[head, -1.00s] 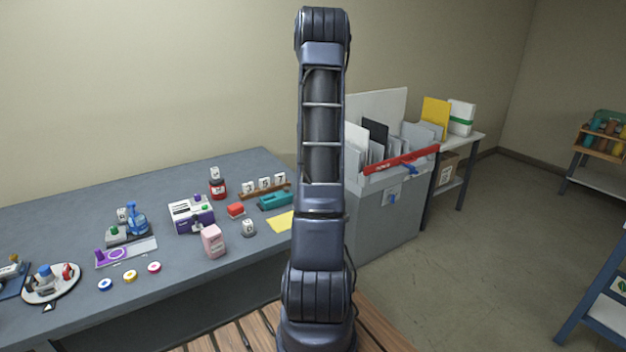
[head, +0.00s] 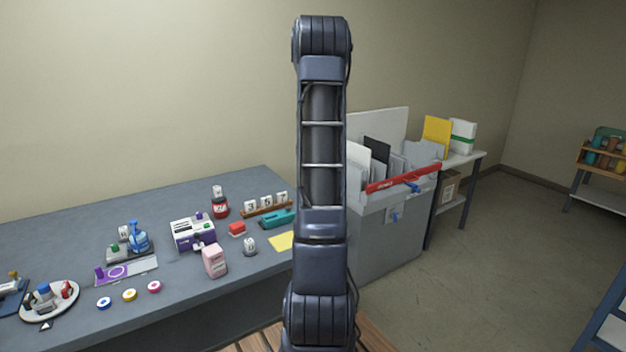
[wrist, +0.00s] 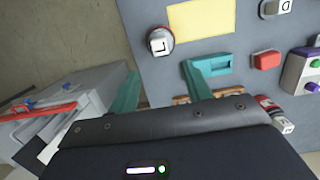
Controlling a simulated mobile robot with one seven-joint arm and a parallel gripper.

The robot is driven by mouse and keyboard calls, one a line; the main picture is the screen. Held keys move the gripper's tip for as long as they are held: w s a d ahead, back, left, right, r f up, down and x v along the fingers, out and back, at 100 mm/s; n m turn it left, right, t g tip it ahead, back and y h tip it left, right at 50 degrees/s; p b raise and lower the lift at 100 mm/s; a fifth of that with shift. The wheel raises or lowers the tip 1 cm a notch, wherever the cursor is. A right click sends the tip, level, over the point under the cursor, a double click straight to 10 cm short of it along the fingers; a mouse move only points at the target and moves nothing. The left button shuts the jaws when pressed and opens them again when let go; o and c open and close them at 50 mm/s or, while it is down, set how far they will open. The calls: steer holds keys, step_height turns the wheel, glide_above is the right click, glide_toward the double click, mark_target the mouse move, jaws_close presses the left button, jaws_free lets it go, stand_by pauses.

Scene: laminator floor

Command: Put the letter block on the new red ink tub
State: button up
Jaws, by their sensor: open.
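A red ink tub (head: 220,209) stands at the back of the bench with a small white block (head: 217,191) on top; both show in the wrist view, tub (wrist: 268,103) and block (wrist: 286,127). A white block marked like an L (wrist: 159,43) sits on a round base near the yellow sheet; the arm hides that spot in the head view. Another white block (head: 250,246) stands left of the sheet; it looks marked D in the wrist view (wrist: 285,6). My gripper (wrist: 160,70) is open and empty, its teal fingers apart, with the L block beyond their tips.
A teal tray-like thing (head: 278,218), red piece (head: 237,229), number rack (head: 268,210), purple-and-white device (head: 193,233) and pink carton (head: 215,260) crowd the bench around the blocks. A grey bin (head: 385,225) with a red bar stands right of the bench.

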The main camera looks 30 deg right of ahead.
steer(key=s+a+r+t, duration=0.1)
steer(key=s+a+r, duration=0.25)
steer(key=a, duration=0.25)
steer(key=s+a+r+t+h, duration=0.1)
steer(key=s+a+r, duration=0.2)
steer(key=a+r, duration=0.3)
steer(key=s+a+r+t, duration=0.1)
steer(key=s+a+r, duration=0.25)
steer(key=a, duration=0.35)
steer(key=s+a+t, duration=0.1)
steer(key=s+a, duration=0.5)
steer(key=s, duration=0.4)
steer(key=s+a+t+y, duration=0.1)
steer(key=s+a+t, duration=0.1)
steer(key=s+a, duration=0.5)
steer(key=s, duration=0.2)
steer(key=shift+s+f, duration=0.35)
steer(key=shift+s, duration=0.05)
